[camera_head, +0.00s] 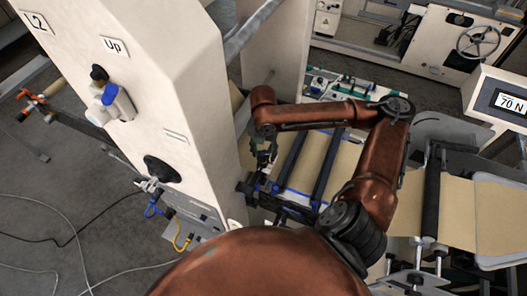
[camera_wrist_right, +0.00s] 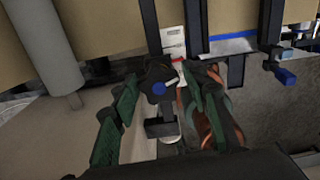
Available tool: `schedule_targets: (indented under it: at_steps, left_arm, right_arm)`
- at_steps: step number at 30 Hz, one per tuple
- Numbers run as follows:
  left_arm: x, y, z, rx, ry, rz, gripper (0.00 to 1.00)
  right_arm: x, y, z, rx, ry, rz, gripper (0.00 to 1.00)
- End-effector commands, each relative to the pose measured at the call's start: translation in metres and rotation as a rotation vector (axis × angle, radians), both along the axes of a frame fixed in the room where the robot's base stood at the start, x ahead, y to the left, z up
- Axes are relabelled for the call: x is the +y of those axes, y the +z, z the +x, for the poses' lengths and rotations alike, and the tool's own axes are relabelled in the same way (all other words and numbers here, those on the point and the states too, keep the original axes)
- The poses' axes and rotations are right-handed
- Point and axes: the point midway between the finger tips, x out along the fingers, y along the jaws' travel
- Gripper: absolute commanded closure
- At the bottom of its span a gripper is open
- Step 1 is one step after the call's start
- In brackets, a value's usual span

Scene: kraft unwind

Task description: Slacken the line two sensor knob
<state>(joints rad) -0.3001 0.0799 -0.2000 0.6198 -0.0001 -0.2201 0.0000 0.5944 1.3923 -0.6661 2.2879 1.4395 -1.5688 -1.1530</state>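A dark lobed knob with a blue centre (camera_wrist_right: 158,88) sits in the right wrist view, beside a white scale strip (camera_wrist_right: 173,42) with a red mark. My right gripper (camera_wrist_right: 162,78) has its two green-padded fingers on either side of the knob. They look spread, with the knob between them, and I cannot tell whether either finger touches it. In the head view my right gripper (camera_head: 264,160) hangs beside the machine's column, near the blue-edged rollers. The knob cannot be made out clearly there. My left gripper is not in view.
A white column (camera_head: 150,70) labelled L2 and Up stands left of my right arm. Dark rollers with brown kraft web (camera_head: 310,160) lie right of the gripper. A display (camera_head: 510,103) reads 70 N. Cables lie on the floor at left.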

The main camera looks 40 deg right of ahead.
Motion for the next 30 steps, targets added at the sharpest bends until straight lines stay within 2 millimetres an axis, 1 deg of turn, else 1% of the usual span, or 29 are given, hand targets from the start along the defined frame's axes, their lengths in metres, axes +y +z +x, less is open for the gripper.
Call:
schedule_targets:
  at_steps: [1, 4, 12, 16, 20, 27, 30]
  left_arm:
    - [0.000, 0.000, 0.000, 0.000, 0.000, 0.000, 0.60]
    - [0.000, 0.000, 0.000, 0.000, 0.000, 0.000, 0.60]
    - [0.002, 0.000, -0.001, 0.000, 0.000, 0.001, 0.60]
    - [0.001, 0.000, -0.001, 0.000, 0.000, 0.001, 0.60]
    - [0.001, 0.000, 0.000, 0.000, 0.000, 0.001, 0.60]
    - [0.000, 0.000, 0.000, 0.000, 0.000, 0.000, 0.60]
    - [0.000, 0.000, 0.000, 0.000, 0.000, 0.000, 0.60]
  right_arm:
    - [0.000, 0.001, 0.001, -0.003, 0.000, -0.001, 0.54]
    - [0.000, 0.002, 0.002, -0.006, 0.000, -0.001, 0.47]
    - [-0.001, 0.004, 0.003, -0.009, -0.001, -0.001, 0.47]
    - [-0.001, 0.014, 0.003, -0.011, -0.001, -0.002, 0.47]
    - [-0.001, 0.036, 0.004, -0.015, -0.001, -0.003, 0.47]
    - [-0.001, 0.086, 0.004, -0.012, -0.001, -0.003, 0.47]
    - [-0.001, 0.103, 0.003, -0.012, -0.001, -0.002, 0.47]
